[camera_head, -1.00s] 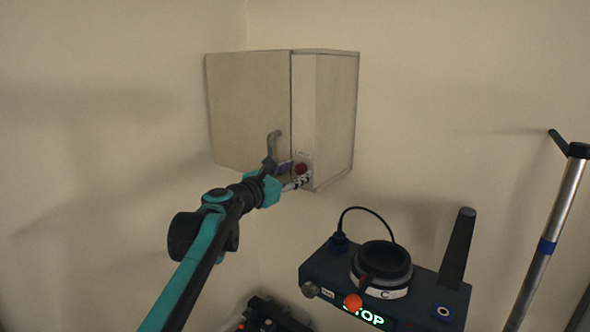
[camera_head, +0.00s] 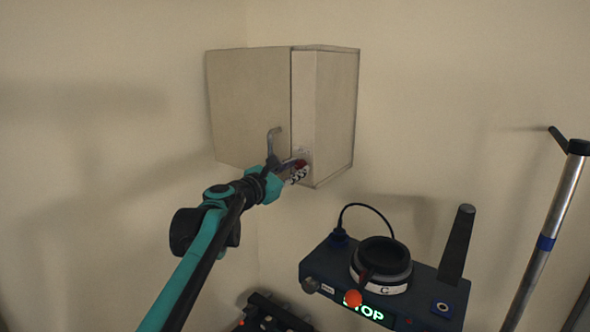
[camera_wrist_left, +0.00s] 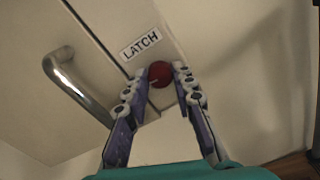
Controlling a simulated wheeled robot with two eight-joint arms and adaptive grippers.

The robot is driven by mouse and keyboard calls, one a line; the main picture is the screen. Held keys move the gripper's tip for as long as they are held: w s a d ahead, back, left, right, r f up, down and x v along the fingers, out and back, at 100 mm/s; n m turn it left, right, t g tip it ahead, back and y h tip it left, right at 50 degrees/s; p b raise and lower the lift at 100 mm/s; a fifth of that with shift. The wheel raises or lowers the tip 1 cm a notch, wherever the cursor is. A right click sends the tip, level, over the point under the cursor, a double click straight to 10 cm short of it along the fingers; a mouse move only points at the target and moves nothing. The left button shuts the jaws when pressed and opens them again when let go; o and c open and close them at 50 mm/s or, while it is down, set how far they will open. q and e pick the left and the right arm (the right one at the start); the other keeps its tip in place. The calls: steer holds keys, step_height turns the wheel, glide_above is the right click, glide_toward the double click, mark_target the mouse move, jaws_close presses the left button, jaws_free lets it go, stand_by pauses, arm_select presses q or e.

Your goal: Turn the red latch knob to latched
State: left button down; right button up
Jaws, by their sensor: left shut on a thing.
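The red latch knob (camera_wrist_left: 160,74) sits on the cabinet's front strip, just below a white LATCH label (camera_wrist_left: 140,44). In the left wrist view it lies between the fingertips of my left gripper (camera_wrist_left: 159,85), which is shut on it. In the head view the knob (camera_head: 302,163) is partly hidden by the left gripper (camera_head: 294,171). A pale line marks the knob's face; I cannot tell whether it stands at latched. The right gripper is not in view.
The beige cabinet (camera_head: 335,110) hangs on the wall, its door (camera_head: 245,95) flush with the front. A curved metal handle (camera_wrist_left: 77,92) stands out left of the knob. Below right is a dark device (camera_head: 325,272) with a lens ring (camera_head: 382,262). A metal pole (camera_head: 548,235) stands farther right.

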arm_select(q)
steer(key=m, duration=0.8)
steer(key=shift+m, duration=0.3)
steer(key=m, duration=0.4)
steer(key=shift+f+m, duration=0.1)
steer(key=shift+m, duration=0.2)
steer(key=shift+d+m, duration=0.1)
steer(key=shift+m, duration=1.7)
steer(key=c, duration=1.3)
jaws_free()
steer(key=shift+o, duration=0.2)
